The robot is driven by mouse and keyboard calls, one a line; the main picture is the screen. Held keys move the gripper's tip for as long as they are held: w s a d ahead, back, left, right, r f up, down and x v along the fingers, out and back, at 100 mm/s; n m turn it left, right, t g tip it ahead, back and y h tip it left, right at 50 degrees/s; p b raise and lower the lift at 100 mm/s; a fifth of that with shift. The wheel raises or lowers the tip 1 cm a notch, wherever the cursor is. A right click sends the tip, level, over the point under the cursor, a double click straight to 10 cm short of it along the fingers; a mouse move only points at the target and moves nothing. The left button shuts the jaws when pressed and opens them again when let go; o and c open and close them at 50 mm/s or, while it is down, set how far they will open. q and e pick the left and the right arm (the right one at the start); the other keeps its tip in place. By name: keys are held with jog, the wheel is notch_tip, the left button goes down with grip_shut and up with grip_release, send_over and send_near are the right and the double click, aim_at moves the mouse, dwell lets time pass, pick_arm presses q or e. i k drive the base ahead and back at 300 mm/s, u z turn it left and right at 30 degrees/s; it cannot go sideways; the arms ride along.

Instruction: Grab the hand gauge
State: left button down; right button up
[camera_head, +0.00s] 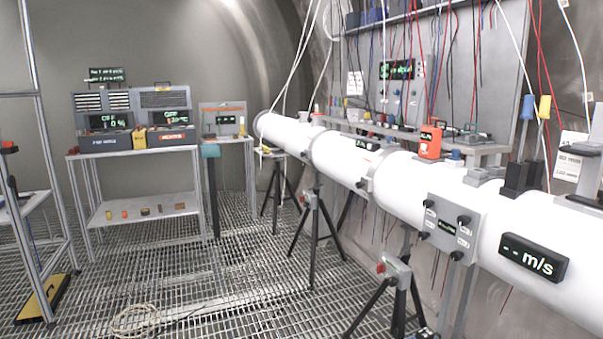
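An orange box-shaped device with a small dark display (430,142) stands upright at the top of the white pipe, right of the middle; it looks like the hand gauge. I cannot tell whether it rests on the pipe or on the ledge behind it. Neither of my grippers shows in the head view, and nothing is seen touching the device.
The long white pipe (405,186) runs from the back middle to the front right on black tripods (315,235). A shelf table (140,208) with consoles (134,118) stands at the back left. A metal frame (38,150) is at far left. Cable (135,320) lies on the grated floor.

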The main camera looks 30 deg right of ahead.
aim_at(431, 137)
jog(key=u, duration=0.1)
jog(key=i, duration=2.35)
jog(key=z, duration=0.4)
jog(key=i, duration=2)
jog(key=z, duration=2.2)
jog(key=i, duration=1)
jog(key=z, duration=0.8)
